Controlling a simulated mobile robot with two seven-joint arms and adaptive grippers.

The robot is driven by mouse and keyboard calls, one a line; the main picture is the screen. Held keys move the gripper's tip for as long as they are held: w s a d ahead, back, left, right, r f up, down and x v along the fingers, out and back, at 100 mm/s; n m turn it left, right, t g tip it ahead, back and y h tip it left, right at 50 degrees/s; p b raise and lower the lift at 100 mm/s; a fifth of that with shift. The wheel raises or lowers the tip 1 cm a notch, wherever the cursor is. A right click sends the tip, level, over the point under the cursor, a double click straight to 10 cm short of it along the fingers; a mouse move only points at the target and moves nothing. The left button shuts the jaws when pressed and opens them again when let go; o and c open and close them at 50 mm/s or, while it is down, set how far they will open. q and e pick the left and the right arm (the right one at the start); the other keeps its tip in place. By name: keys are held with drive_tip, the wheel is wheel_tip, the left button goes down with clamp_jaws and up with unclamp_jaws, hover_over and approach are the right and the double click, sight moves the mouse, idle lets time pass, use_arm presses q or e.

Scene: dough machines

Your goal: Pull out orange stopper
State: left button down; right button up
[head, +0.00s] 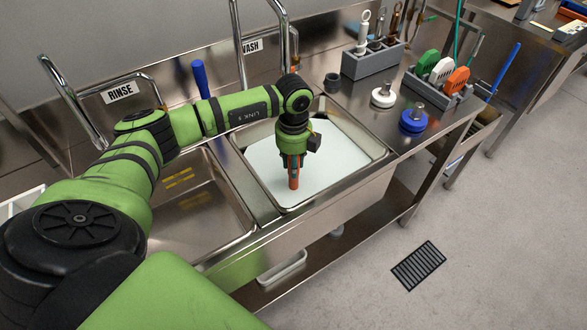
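The orange stopper (294,183) is a small upright orange cylinder over the pale surface of the sink basin under the WASH sign. My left gripper (293,168) points straight down from the green arm, with its dark fingers closed around the upper part of the stopper. The stopper's lower end shows below the fingertips. I cannot tell whether it touches anything beneath. The wash basin (345,155) holds a flat, pale, whitish surface that hides the floor and drain. My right gripper is not in view.
The left basin, under the RINSE sign (121,91), is bare metal. Faucet pipes stand behind both basins. To the right, the counter holds a white-topped item (383,96), a blue one (413,122), and grey holders with brushes (440,88). A floor grate (418,266) lies in front.

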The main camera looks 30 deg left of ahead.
use_arm(q)
drive_tip(key=c, duration=1.6)
unclamp_jaws()
clamp_jaws()
drive_tip(key=shift+r+p, duration=0.3)
drive_tip(key=shift+r, duration=0.1)
drive_tip(key=shift+r+p, duration=1)
drive_tip(key=shift+r, duration=0.35)
drive_tip(key=shift+r+p, duration=2.35)
drive_tip(key=shift+r, duration=0.8)
